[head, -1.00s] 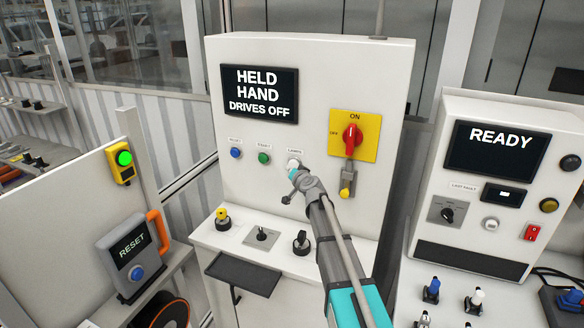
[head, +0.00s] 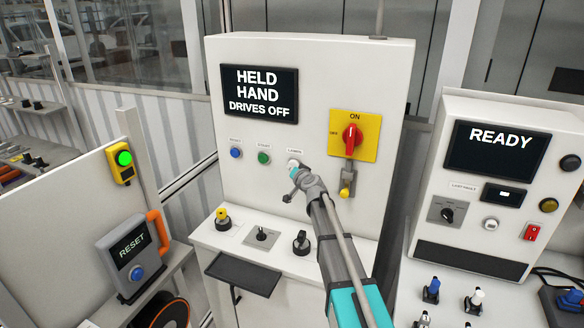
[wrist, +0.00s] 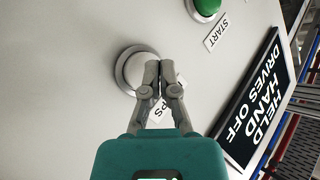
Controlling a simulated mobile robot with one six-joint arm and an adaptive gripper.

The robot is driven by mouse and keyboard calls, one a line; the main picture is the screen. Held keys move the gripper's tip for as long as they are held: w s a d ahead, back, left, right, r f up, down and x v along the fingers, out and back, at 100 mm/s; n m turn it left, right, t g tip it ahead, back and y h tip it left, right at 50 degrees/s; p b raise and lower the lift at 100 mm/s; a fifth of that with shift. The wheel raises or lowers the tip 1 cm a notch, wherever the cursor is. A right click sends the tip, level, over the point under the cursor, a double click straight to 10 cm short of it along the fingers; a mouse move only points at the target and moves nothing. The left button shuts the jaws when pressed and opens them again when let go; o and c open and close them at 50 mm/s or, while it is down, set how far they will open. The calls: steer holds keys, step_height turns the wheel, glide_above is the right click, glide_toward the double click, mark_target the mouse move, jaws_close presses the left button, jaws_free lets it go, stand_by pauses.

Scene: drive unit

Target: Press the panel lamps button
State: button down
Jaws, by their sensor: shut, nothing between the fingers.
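The lamps button (head: 293,163) is white and sits under a small label reading LAMPS on the upright white panel, right of the green start button. In the wrist view the white button (wrist: 128,70) has a grey ring and is partly covered by my fingers. My gripper (wrist: 159,66) is shut and empty, its fingertips over the button's right part. I cannot tell whether they touch it. In the head view my gripper (head: 296,172) is just below and right of the button. The LAMPS label is partly hidden by my fingers in the wrist view.
The green start button (head: 264,158) and a blue button (head: 236,153) are to the left. A red rotary switch (head: 352,139) on a yellow plate is to the right. A ledge with several knobs (head: 262,236) lies below. The display (head: 260,94) reads HELD HAND DRIVES OFF.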

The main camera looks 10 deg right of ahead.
steer(key=shift+w+d, duration=0.25)
steer(key=shift+w, duration=0.15)
stand_by(0.8)
steer(key=shift+s+a, duration=0.1)
steer(key=shift+s, duration=0.1)
steer(key=shift+s+a, duration=0.35)
steer(key=shift+s, duration=0.25)
steer(key=shift+s+a, duration=0.1)
steer(key=shift+s, duration=0.05)
steer(key=shift+s+a, duration=0.5)
steer(key=shift+s, duration=0.3)
steer(key=shift+s+a, duration=0.45)
steer(key=shift+s, duration=0.4)
steer(key=shift+s+a, duration=0.5)
steer(key=shift+s, duration=0.3)
